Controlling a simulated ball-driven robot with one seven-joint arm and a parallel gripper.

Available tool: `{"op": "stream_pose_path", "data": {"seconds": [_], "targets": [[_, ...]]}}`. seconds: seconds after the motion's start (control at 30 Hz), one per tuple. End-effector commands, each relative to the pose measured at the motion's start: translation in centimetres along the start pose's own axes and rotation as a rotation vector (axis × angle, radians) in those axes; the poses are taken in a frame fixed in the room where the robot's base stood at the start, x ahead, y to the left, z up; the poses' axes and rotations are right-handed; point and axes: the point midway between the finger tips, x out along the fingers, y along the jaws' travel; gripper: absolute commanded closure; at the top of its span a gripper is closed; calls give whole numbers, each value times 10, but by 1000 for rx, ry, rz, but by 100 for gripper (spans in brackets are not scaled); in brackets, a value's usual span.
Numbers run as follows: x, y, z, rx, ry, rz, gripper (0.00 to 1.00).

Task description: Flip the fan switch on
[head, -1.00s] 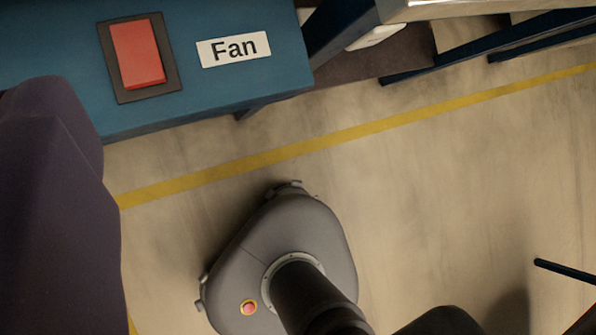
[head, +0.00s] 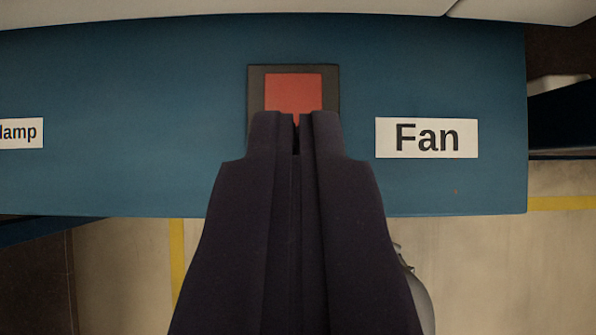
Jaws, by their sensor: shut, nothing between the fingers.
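The fan switch (head: 293,88) is a red rocker in a dark square frame on a blue panel (head: 120,90). The white "Fan" label (head: 427,138) is just to its right. My gripper (head: 296,120) is shut and empty, its two dark fingertips side by side. The fingertips overlap the lower part of the red rocker in the view and hide it. I cannot tell whether they touch it or hover above it. Which way the rocker is tipped is not clear.
A second white label (head: 20,133), partly cut off and ending in "lamp", is at the left edge of the panel. A pale grey surface (head: 250,8) runs along the top. Below the panel is beige floor with yellow lines (head: 177,260).

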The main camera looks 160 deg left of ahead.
Motion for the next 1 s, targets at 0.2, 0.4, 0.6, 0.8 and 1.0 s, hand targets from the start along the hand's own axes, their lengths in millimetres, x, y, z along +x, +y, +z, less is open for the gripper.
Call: {"op": "stream_pose_path", "data": {"seconds": [0.2,0.4,0.6,0.8,1.0], "targets": [[27,0,22,-2,-2,0,100],[33,0,28,-1,0,-1,100],[32,0,28,-1,0,-1,100],[36,0,33,-2,-1,-1,100],[38,0,37,-1,-1,-1,100]]}}
